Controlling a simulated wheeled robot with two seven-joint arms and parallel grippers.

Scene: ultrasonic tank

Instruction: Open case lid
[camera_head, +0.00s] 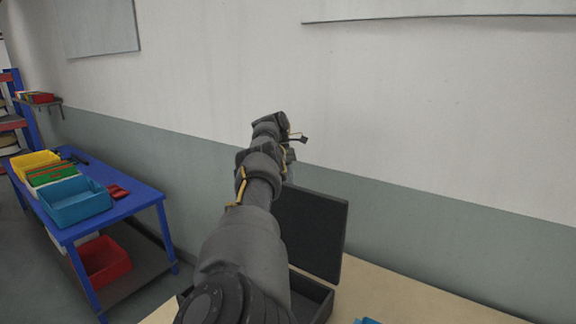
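A dark case stands on the light wooden table, and its base (316,301) shows partly behind my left arm. Its black lid (318,232) stands up, raised at the back of the base. My arm covers the left part of the lid and base. My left arm reaches up and forward across the case. Its gripper (299,138) is above the lid's top edge, seemingly apart from it, against the wall. The fingers are small and partly hidden, so I cannot tell whether they are open. My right gripper is not in view.
A blue table (125,205) at left holds blue (75,208), green and yellow bins, with a red bin (104,262) on its lower shelf. A wall rises behind. The wooden table (400,298) is clear right of the case, except for a blue object (367,321) at the bottom edge.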

